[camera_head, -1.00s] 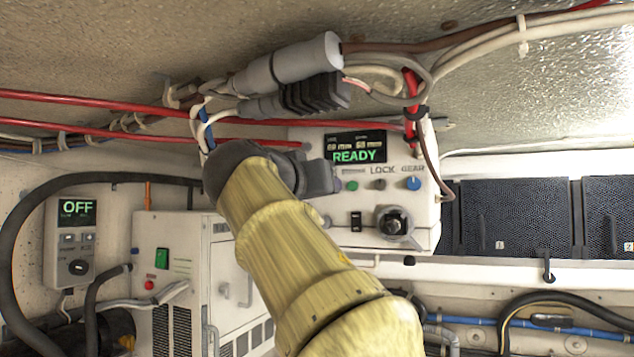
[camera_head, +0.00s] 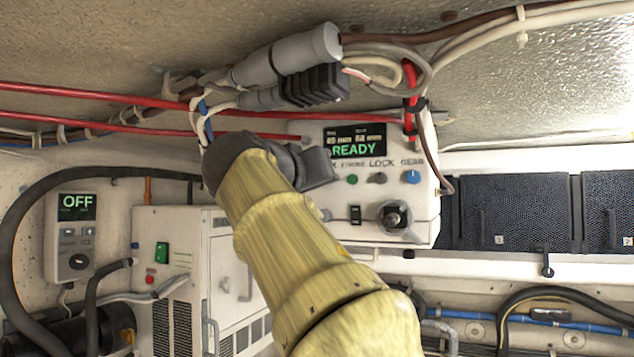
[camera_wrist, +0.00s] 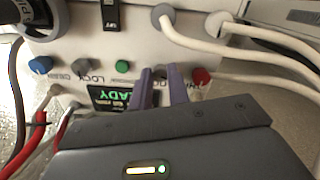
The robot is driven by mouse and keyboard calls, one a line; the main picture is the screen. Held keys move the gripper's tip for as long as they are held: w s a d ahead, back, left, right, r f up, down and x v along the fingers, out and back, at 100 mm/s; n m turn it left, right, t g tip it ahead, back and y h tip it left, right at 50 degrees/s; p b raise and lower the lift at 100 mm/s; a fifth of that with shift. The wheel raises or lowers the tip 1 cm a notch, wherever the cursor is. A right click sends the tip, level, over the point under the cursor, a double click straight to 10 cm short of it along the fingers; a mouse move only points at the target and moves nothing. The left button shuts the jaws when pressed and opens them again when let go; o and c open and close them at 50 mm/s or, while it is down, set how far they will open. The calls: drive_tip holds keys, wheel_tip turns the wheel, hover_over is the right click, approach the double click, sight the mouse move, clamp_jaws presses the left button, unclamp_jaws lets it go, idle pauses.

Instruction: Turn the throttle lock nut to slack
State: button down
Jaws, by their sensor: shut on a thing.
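The white control box (camera_head: 400,160) has a READY screen (camera_head: 354,143) and a row of controls below it. The dark LOCK knob (camera_head: 379,178) is uncovered; it also shows in the wrist view (camera_wrist: 80,67). My gripper (camera_wrist: 160,73) is at the same row, on the other side of the green button (camera_wrist: 122,66). Its purple fingers straddle a small grey knob (camera_wrist: 161,71), mostly hidden between them. Its label is partly covered, so I cannot read it surely as the throttle lock nut. In the head view, my gripper (camera_head: 322,166) covers that part.
A red button (camera_wrist: 201,76) is close beside the fingers. White cables (camera_wrist: 235,38) run past them. The blue GEAR knob (camera_head: 412,177) and a lever hub (camera_head: 395,217) are on the box. Grey connectors (camera_head: 290,60) and red cables hang above my wrist.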

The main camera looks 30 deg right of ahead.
drive_tip(key=n, duration=0.5)
drive_tip(key=shift+n, duration=0.4)
idle(0.3)
drive_tip(key=c, duration=1.3)
unclamp_jaws()
drive_tip(key=shift+c, duration=0.2)
drive_tip(key=b+v, duration=0.3)
drive_tip(key=v, duration=1.4)
drive_tip(key=shift+s, duration=0.2)
drive_tip(key=shift+a, duration=0.15)
